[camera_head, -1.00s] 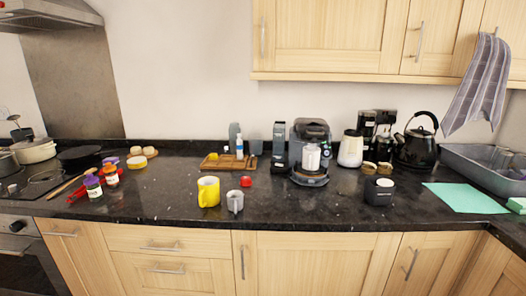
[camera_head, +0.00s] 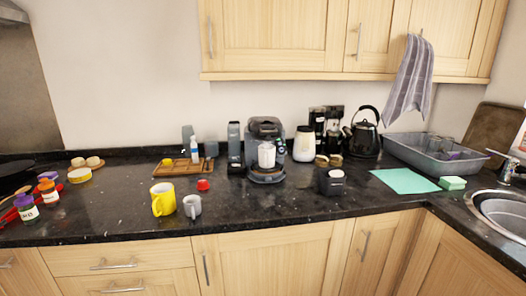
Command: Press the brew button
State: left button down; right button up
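A dark coffee machine (camera_head: 265,131) stands on the black granite counter (camera_head: 300,203), a little back from its front edge and near the middle of the view. A white cup (camera_head: 267,155) sits in its front bay. The brew button is too small to make out from here. Neither of my grippers is in view.
A yellow mug (camera_head: 163,199), a grey mug (camera_head: 192,206) and a red item (camera_head: 203,185) stand front left of the machine.

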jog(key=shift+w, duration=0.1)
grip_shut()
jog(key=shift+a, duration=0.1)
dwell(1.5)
